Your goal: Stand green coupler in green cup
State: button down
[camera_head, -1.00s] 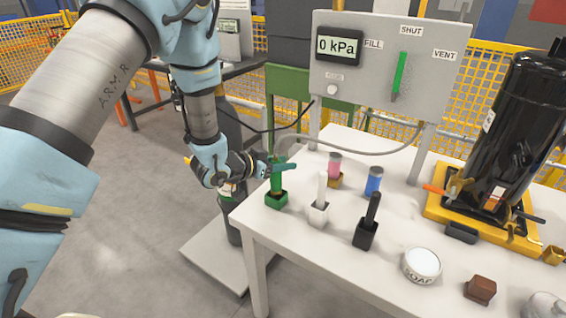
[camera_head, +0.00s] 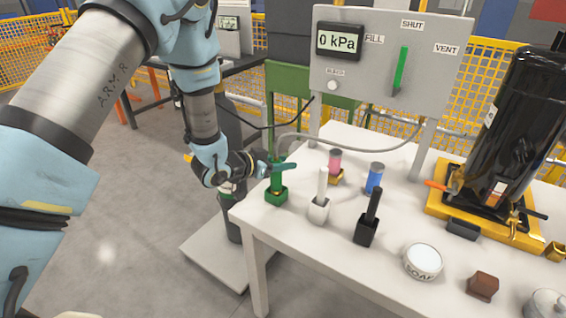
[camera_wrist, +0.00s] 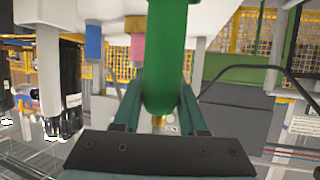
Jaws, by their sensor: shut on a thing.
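The green coupler (camera_head: 277,180) is upright in my gripper (camera_head: 284,167), whose teal fingers are shut on its upper part. Its lower end meets the mouth of the square green cup (camera_head: 276,197) at the table's left corner. I cannot tell how deep it sits. In the wrist view, the coupler's green body (camera_wrist: 166,60) stands between my two gripper fingers (camera_wrist: 160,105), and the green cup is not clearly seen there.
A white holder (camera_head: 319,209) and a black holder (camera_head: 366,232), each with an upright handle, stand to the right. Pink (camera_head: 335,163) and blue (camera_head: 375,178) cylinders are behind. A soap tin (camera_head: 423,262), brown block (camera_head: 482,286) and black compressor (camera_head: 512,130) are farther right.

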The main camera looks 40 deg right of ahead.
jog(key=shift+f, duration=0.25)
jog(key=shift+c, duration=1.9)
grip_release()
jog(key=b+v, duration=0.3)
jog(key=v, duration=0.7)
jog(key=shift+a+r, duration=0.2)
jog(key=shift+a, duration=0.15)
jog(key=shift+w, duration=0.1)
